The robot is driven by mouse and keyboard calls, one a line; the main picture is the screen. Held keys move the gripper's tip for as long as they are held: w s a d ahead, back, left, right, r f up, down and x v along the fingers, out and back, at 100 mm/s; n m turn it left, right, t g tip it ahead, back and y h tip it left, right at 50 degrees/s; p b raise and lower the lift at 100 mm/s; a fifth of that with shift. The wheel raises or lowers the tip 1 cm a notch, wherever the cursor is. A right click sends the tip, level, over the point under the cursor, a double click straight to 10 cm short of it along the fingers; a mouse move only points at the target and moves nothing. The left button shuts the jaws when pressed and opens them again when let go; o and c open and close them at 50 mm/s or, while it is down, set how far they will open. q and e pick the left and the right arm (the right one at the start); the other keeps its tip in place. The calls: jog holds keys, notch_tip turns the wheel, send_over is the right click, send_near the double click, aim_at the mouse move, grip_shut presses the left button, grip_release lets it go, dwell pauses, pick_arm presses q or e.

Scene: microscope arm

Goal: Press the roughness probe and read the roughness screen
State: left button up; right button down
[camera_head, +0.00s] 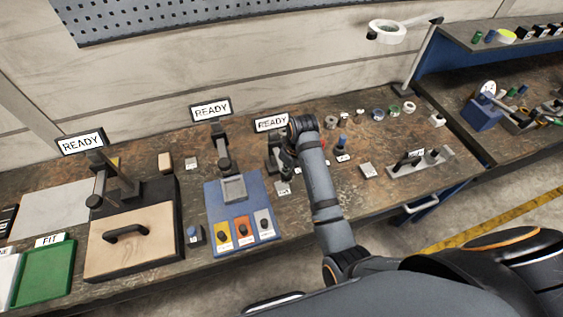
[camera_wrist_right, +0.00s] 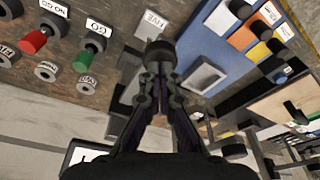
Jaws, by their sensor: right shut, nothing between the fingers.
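Three small READY screens stand along the back of the bench: left (camera_head: 82,142), middle (camera_head: 211,109) and right (camera_head: 271,122). No reading shows on them, and I cannot tell which one is for roughness. My right gripper (camera_head: 287,160) is at the dark stand (camera_head: 273,150) under the right screen, largely hidden by its own arm. In the right wrist view my right gripper (camera_wrist_right: 155,88) is shut and empty. A black round part (camera_wrist_right: 160,54), perhaps the probe, lies just beyond the fingertips; contact cannot be told. My left gripper is out of view.
A blue base (camera_head: 216,211) with yellow, orange and grey blocks lies left of my right arm. A wooden plate with a black handle (camera_head: 137,241) is farther left. GO (camera_wrist_right: 90,48) and NO GO (camera_wrist_right: 38,38) gauges stand near the gripper. Small parts line the bench's back right.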

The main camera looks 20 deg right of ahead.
aim_at(287, 178)
jog(key=shift+s+f+b, duration=0.1)
jog(key=shift+f+b, duration=0.65)
jog(key=shift+f, duration=1.9)
jog(key=shift+s, duration=0.1)
notch_tip(287, 178, up, 3)
jog(key=p, duration=0.3)
jog(key=shift+r, duration=0.15)
jog(key=shift+w+r, duration=0.2)
jog(key=shift+r, duration=1.6)
